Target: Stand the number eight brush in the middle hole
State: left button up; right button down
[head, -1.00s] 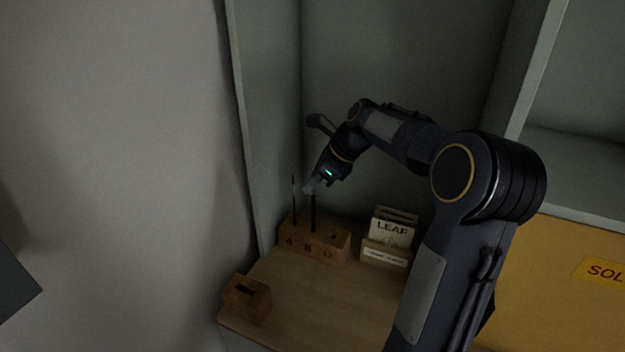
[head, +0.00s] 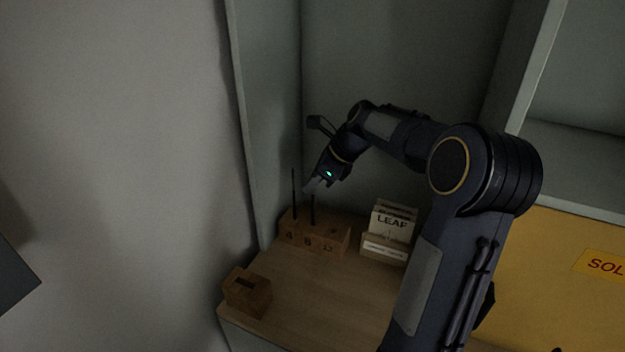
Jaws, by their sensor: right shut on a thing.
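A wooden block (head: 314,244) with a row of marked holes stands at the back left of the wooden surface. One thin dark brush (head: 293,192) stands upright at its left hole. A second dark brush (head: 312,212) is upright at the middle hole, and its upper end is between the fingers of my right gripper (head: 309,187). My right gripper is shut on this brush, above the block. The brush's lower end is hidden by the block or at its top; I cannot tell how deep it sits. The right hole looks empty. My left gripper is not in view.
A small wooden block with a slot (head: 247,293) stands at the front left edge. A holder of cards marked LEAF (head: 391,226) stands right of the brush block. Cabinet walls close in the left and back. The middle of the wooden surface (head: 318,294) is clear.

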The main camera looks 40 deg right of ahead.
jog(key=c, duration=1.5)
grip_release()
jog(key=v, duration=0.7)
jog(key=shift+s+d+r, duration=0.15)
jog(key=shift+r, duration=0.15)
